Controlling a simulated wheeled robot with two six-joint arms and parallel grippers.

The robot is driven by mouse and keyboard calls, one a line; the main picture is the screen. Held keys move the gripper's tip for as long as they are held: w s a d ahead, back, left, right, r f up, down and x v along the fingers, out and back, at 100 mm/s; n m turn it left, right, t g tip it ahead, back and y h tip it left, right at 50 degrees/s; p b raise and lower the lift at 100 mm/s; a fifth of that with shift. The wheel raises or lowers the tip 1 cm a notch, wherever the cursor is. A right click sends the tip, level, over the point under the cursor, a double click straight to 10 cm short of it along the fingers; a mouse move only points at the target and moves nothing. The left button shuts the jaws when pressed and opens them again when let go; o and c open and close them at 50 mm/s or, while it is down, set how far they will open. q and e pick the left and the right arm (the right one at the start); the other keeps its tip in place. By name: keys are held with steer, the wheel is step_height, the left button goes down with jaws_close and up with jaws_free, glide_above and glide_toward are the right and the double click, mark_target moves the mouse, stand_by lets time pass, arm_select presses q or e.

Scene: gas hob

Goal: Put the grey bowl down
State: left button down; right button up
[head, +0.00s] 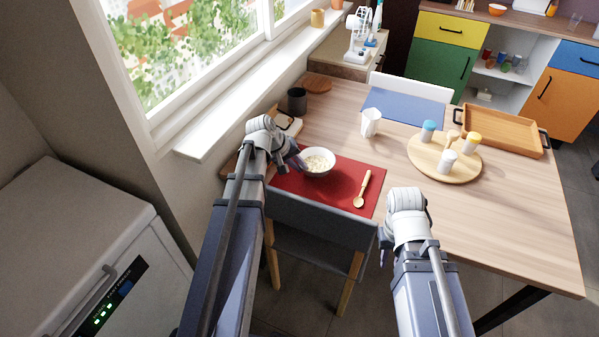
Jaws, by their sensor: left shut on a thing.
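The grey bowl (318,162) is over the upper middle of the red placemat (340,184) on the wooden table. It looks level and holds pale, lumpy contents. My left gripper (299,164) is at the bowl's left rim and shut on it. I cannot tell whether the bowl's base touches the mat. My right gripper (383,243) hangs near the table's front edge, right of the chair, away from the bowl. Its fingers are mostly hidden behind its wrist.
A wooden spoon (362,189) lies on the mat, right of the bowl. A white jug (370,122), a dark cup (297,101) and a round board (444,158) with several shakers stand farther back. A grey chair (322,224) is at the front edge.

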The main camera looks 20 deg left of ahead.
arm_select(q)
steer(key=shift+f, duration=0.15)
arm_select(e)
steer(key=shift+f, duration=0.15)
steer(key=shift+f, duration=0.1)
arm_select(q)
steer(key=shift+f, duration=0.2)
steer(key=c, duration=0.9)
jaws_free()
steer(key=shift+r, duration=0.1)
steer(key=shift+r, duration=0.15)
steer(key=p+v, duration=1)
steer(key=v, duration=0.2)
steer(key=shift+d+p, duration=0.1)
steer(key=shift+p, duration=0.2)
arm_select(e)
step_height(320, 180, up, 11)
steer(key=shift+f, duration=0.2)
